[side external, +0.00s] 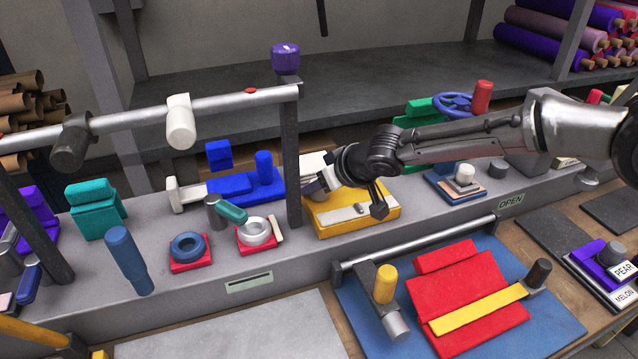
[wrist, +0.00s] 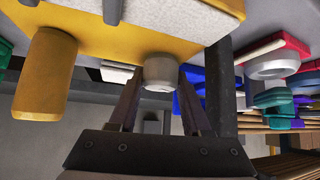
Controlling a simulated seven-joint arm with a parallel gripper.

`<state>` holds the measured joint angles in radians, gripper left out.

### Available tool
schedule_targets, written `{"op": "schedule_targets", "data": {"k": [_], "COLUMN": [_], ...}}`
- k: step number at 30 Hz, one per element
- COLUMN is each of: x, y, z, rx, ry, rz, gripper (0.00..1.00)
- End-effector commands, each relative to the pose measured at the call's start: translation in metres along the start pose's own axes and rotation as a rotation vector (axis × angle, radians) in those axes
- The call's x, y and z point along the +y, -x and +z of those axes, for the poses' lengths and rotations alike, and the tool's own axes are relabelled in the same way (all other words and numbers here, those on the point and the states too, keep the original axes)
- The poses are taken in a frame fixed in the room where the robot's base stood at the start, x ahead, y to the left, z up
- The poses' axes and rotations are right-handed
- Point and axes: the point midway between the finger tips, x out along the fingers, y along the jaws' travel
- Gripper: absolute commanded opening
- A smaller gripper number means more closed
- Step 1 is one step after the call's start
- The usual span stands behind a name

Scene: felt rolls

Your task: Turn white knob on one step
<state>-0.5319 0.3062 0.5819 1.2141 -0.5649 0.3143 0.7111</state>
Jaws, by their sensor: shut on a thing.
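The white knob (wrist: 161,72) is a short pale cylinder on a yellow base (wrist: 200,52), seen in the wrist view. My gripper (wrist: 160,88) has one finger on each side of it and is shut on it. In the side external view my gripper (side external: 322,184) reaches in from the right, low over the left part of the yellow base (side external: 385,217). The knob cannot be made out clearly there, behind the fingers. A pale strip (side external: 343,214) lies on the front of the base.
A grey post (side external: 291,150) stands close to the left of my gripper, carrying a metal rail (side external: 230,101). A blue block device (side external: 240,187) lies beyond the post.

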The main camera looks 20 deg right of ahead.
Motion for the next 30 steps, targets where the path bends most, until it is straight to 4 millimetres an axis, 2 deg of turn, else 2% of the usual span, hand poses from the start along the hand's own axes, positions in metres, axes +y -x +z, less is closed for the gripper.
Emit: {"op": "schedule_targets", "data": {"k": [5,6,10,11,22,26,30], "x": [-0.001,-0.001,0.0,0.0,0.0,0.0,-0.001], "y": [-0.001,-0.001,0.0,0.0,0.005,0.021,0.049], "z": [0.002,0.002,0.001,0.001,-0.001,-0.001,-0.001], "rx": [-0.004,-0.004,-0.003,-0.003,0.001,0.001,0.003], "ry": [0.001,0.002,0.001,0.001,0.001,0.0,0.001], "rz": [0.0,0.0,-0.001,-0.001,-0.001,-0.001,-0.003], "gripper": [0.0,0.52,0.75,0.78,0.78,0.78,0.78]}}
